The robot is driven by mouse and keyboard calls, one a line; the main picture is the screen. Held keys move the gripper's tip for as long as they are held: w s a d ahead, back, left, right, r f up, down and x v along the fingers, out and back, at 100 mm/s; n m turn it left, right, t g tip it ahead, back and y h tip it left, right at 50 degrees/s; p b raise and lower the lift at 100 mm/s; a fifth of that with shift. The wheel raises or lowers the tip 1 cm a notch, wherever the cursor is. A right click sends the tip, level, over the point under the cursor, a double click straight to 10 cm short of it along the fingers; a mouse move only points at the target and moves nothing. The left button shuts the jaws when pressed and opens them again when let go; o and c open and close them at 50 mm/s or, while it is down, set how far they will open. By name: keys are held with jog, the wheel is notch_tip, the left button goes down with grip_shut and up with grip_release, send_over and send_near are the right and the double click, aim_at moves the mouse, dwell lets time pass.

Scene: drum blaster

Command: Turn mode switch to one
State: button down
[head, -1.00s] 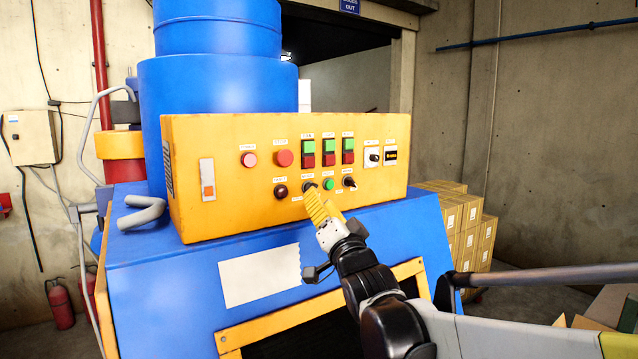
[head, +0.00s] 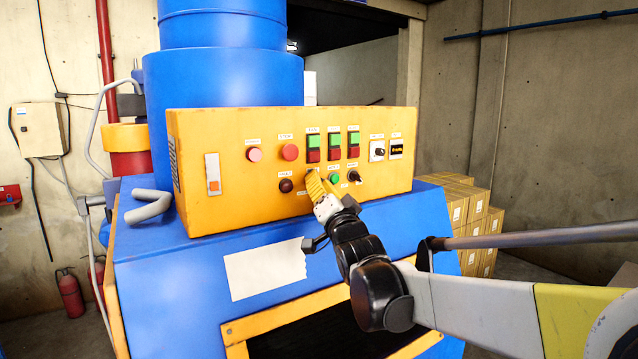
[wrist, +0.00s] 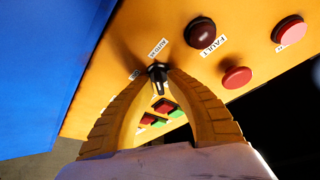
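The yellow control panel (head: 230,205) sits on the blue machine. A black rotary switch (wrist: 159,76) is in its lower row, between the dark red FAULT lamp (wrist: 201,32) and the green button (head: 334,179). In the wrist view the switch's pointer stands between the fingertips. Its small labels are only partly readable, so I cannot tell its setting. My gripper (wrist: 157,78) has its yellow fingers closed in on both sides of this switch, with the tips seemingly touching it. In the head view the gripper (head: 318,182) hides most of the switch.
Another black rotary switch (head: 354,175) lies just right of the green button, close to my gripper. Red and pink buttons (head: 289,152), green-red switch pairs (head: 333,147) and a small display (head: 396,149) fill the upper row. Stacked boxes (head: 470,212) stand at right.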

jog(key=shift+n+b, duration=0.3)
jog(key=shift+n, duration=0.2)
jog(key=n+y+b, duration=0.1)
jog(key=n+y, duration=0.1)
jog(key=n, duration=0.2)
jog(key=shift+y+b, duration=0.4)
jog(key=n+y, duration=0.1)
jog(key=n, duration=0.2)
jog(key=n+g+y+b, duration=0.1)
jog(key=n+y, duration=0.1)
jog(key=n, duration=0.1)
jog(key=shift+n+g, duration=0.3)
jog(key=shift+n, duration=0.1)
jog(key=n+g+y, duration=0.1)
jog(key=n, duration=0.1)
jog(key=n+g+y+b, duration=0.1)
jog(key=n, duration=0.2)
jog(key=shift+a, duration=0.1)
jog(key=shift+s+r+n+g+y, duration=0.1)
jog(key=shift+n+g+y, duration=0.4)
jog(key=shift+n, duration=1)
jog(key=shift+n+g+y, duration=0.2)
jog(key=shift+n+g, duration=0.6)
jog(key=shift+n, duration=0.7)
jog(key=c, duration=1.6)
grip_release()
jog(key=shift+a, duration=0.15)
jog(key=shift+o, duration=0.2)
